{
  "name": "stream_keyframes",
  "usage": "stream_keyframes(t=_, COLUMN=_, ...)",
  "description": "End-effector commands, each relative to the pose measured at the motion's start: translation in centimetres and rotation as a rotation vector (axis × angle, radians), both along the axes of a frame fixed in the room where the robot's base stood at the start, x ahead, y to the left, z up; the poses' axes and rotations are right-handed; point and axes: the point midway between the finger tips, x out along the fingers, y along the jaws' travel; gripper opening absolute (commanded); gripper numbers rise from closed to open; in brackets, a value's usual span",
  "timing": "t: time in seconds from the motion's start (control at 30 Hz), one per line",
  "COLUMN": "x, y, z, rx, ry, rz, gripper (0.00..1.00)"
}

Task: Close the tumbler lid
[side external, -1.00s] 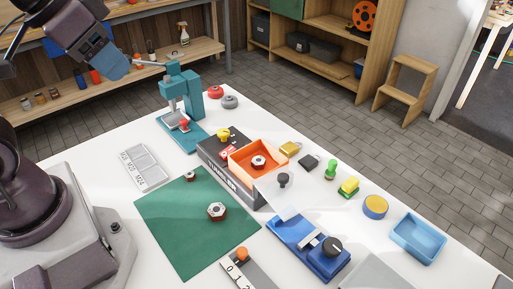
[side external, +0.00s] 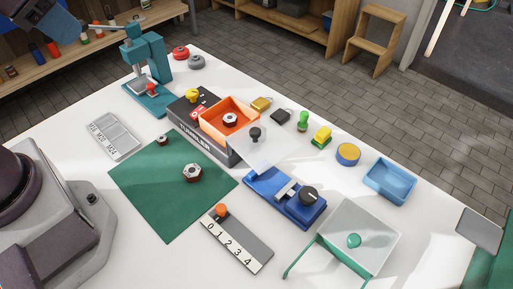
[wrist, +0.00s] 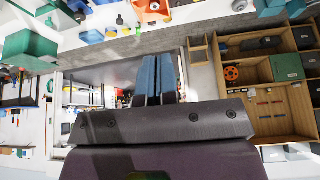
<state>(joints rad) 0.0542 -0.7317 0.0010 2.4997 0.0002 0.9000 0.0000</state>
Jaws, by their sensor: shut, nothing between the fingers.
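The tumbler (side external: 205,142) is a dark box with white lettering on its front, standing mid-bench in the side view. Its open orange tray (side external: 240,106) holds a hex nut (side external: 230,120). A clear lid (side external: 262,152) with a black knob (side external: 255,134) is swung open and lies off the tray's right side, tilted. My gripper shows in the wrist view as two blue fingers (wrist: 158,75) pressed together, with nothing between them.
A teal press (side external: 148,70) stands behind the tumbler at left. A green mat (side external: 165,205) with two nuts lies in front. A blue device (side external: 285,200) with a black knob is close to the lid. A clear box (side external: 355,235) and blue tray (side external: 390,182) stand at right.

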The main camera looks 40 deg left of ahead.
Motion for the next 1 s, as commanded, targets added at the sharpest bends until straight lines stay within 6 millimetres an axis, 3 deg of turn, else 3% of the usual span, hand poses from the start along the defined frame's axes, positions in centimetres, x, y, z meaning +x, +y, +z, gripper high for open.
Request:
stream_keyframes(t=0.3, x=1.8, y=-7.9, z=-7.3, rx=0.112, ry=0.261, rz=-0.345, gripper=0.0)
stream_keyframes(t=0.63, x=3.3, y=-15.8, z=-15.6, rx=0.229, ry=0.212, rz=-0.348, gripper=0.0)
stream_keyframes(t=0.77, x=4.4, y=-17.4, z=-16.9, rx=0.172, ry=0.15, rz=-0.262, gripper=0.0)
stream_keyframes(t=1.0, x=5.7, y=-18.7, z=-16.5, rx=0.022, ry=0.09, rz=-0.112, gripper=0.0)
